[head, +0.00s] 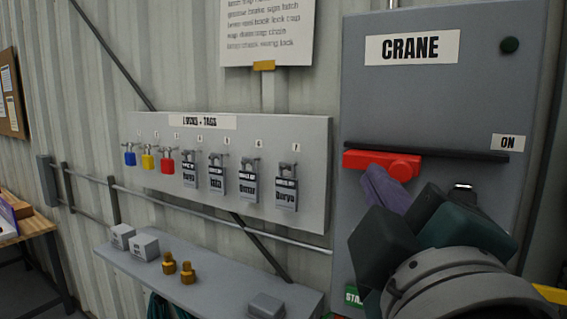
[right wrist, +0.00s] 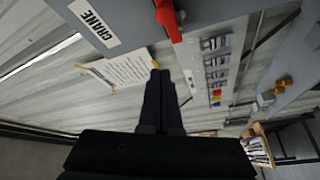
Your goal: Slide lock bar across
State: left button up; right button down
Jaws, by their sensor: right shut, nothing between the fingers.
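The red lock bar (head: 370,161) lies level at the left end of a dark rail (head: 465,143) on the grey CRANE cabinet (head: 480,85). The ON label (head: 507,142) is near the rail's right end. My left gripper is not in view.
A locks and tags board (head: 315,150) with several padlocks hangs left of the cabinet. A grey shelf (head: 215,287) below it holds small boxes and brass pieces.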

aim_at(387, 167)
jog(key=w+d, duration=0.1)
jog(key=w, duration=0.2)
jog(key=w+d, duration=0.1)
jog(key=w, duration=0.2)
jog(key=w+d+p, duration=0.1)
jog(key=w+d, duration=0.1)
jog(key=shift+w, duration=0.4)
jog(key=shift+s+d+f, duration=0.2)
jog(key=shift+s+d, duration=0.05)
jog(key=shift+d, duration=0.05)
